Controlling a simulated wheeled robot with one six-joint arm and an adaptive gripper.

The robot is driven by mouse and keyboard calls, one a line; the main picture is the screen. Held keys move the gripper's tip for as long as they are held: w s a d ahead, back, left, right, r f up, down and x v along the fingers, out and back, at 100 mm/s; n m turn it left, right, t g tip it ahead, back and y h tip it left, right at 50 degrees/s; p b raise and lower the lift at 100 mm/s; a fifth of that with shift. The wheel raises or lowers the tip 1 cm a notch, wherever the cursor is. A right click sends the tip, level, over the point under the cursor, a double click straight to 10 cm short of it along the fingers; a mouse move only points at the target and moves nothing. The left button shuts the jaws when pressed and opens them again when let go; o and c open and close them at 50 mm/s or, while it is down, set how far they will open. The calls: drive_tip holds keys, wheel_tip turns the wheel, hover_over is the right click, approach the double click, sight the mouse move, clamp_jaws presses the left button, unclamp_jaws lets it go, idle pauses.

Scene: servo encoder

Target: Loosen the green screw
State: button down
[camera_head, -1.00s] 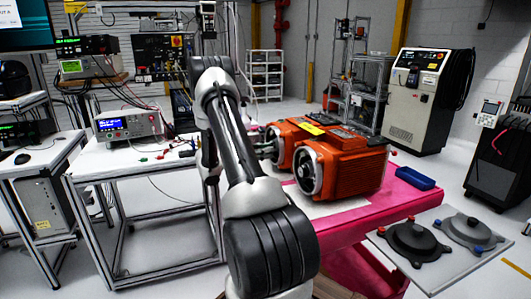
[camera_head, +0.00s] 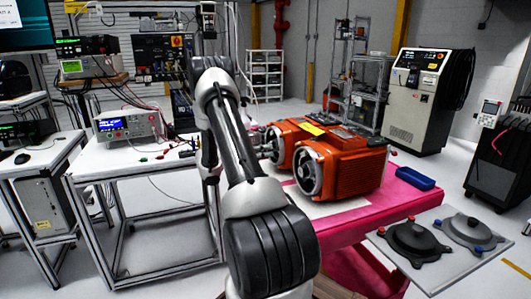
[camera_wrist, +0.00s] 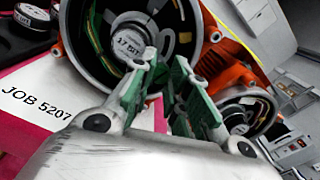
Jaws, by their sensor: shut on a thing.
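Two orange motors with open round ends lie on the pink table; the nearer motor (camera_head: 345,168) and the farther motor (camera_head: 283,138) show in the head view. In the wrist view my gripper (camera_wrist: 162,68) points into an open motor end, in front of the round encoder (camera_wrist: 128,44) marked "17 BIT". Its green-padded fingers are close together at the encoder's rim. The green screw cannot be made out apart from the pads; what is between the fingertips is hidden. In the head view my gripper (camera_head: 266,147) is beside the farther motor's open end, partly behind my arm.
A second motor end (camera_wrist: 245,105) is close to the right finger. A "JOB 5207" sheet (camera_wrist: 40,105) lies at left. A blue tray (camera_head: 415,178) is on the pink table (camera_head: 385,205). A black cover (camera_head: 411,240) and a grey cover (camera_head: 468,231) lie on a side plate.

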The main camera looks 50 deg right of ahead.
drive_tip(key=shift+r, duration=0.1)
drive_tip(key=c, duration=1.3)
unclamp_jaws()
drive_tip(key=shift+w+a, duration=0.1)
drive_tip(key=v, duration=1.1)
drive_tip(key=shift+w+a, duration=0.1)
drive_tip(key=shift+a, duration=0.25)
